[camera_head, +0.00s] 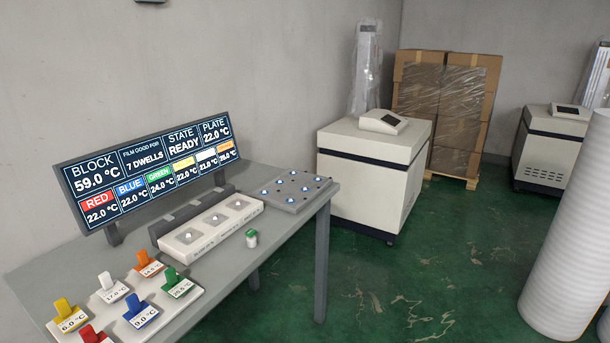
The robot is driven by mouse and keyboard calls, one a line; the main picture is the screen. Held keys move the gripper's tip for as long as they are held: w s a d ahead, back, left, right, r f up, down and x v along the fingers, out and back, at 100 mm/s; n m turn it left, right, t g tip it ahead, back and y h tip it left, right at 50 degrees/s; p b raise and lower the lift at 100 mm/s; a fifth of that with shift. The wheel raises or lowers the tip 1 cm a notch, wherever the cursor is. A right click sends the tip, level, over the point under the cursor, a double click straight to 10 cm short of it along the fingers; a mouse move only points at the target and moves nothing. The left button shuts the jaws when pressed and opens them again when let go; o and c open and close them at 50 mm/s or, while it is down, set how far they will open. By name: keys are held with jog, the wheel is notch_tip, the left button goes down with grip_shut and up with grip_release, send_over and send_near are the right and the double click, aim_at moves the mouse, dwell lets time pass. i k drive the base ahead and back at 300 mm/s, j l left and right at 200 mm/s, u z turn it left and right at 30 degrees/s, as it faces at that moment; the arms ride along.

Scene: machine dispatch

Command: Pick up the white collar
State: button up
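The white collar (106,281) stands upright on a pale board (190,301) at the near left of the table, with a label reading 17.0 °C at its foot. The yellow collar (63,306) is to its left and the orange collar (144,256) to its upper right. The blue collar (134,304) is below and to its right. The green collar (171,277) is farther right, and the red collar (90,334) is partly cut off by the bottom edge. My gripper is not in view.
The grey table (253,265) also holds a display screen (148,170), a white block with several round spots (213,224), a grey plate (292,193) and a small green-and-white jar (251,239). A large pale roll (566,240) stands at the right. Green floor (430,270) is open between.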

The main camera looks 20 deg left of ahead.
aim_at(112, 292)
jog(key=i+j+u, duration=0.15)
jog(key=i+u, duration=0.8)
jog(key=u, duration=0.2)
jog(key=i+l+u, duration=0.15)
jog(key=i+u, duration=0.25)
jog(key=i+j+u, duration=0.1)
jog(key=i+u, duration=0.75)
jog(key=i+l+u, duration=0.15)
jog(key=u, duration=0.25)
jog(key=i+l, duration=0.05)
jog(key=i, duration=0.05)
